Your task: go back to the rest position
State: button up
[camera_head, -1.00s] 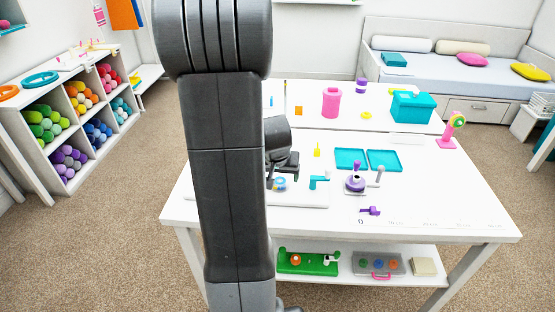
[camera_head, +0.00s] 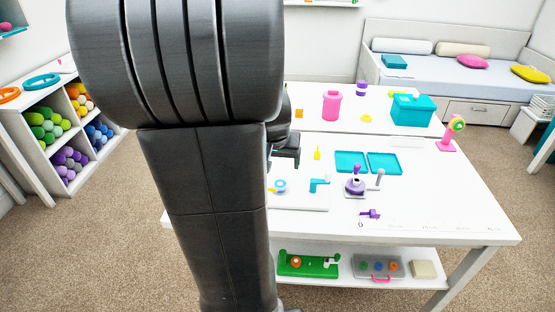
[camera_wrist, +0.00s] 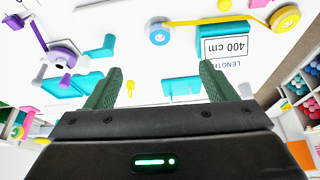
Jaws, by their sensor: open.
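My gripper (camera_head: 286,150) is partly hidden behind my arm in the head view, above the left part of the white table (camera_head: 430,205). In the wrist view my gripper (camera_wrist: 158,82) shows two green fingers spread apart with nothing between them. Beyond them lies a white board with a blue-rimmed reel (camera_wrist: 160,34), a yellow strip running from it to a yellow reel (camera_wrist: 285,18), and a label (camera_wrist: 226,48) reading LENGTH 400 cm. The fingers look clear of these things.
The table holds teal trays (camera_head: 384,163), a purple device (camera_head: 355,185), a pink jar (camera_head: 332,105), a teal box (camera_head: 412,110) and a pink stand (camera_head: 453,133). A shelf of coloured rolls (camera_head: 45,130) is at left. A bed (camera_head: 450,75) stands at the back right. Carpet surrounds the table.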

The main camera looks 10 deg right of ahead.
aim_at(280, 184)
jog(key=b+x, duration=0.1)
jog(key=x, duration=1.3)
jog(key=shift+r, duration=0.15)
dwell(0.4)
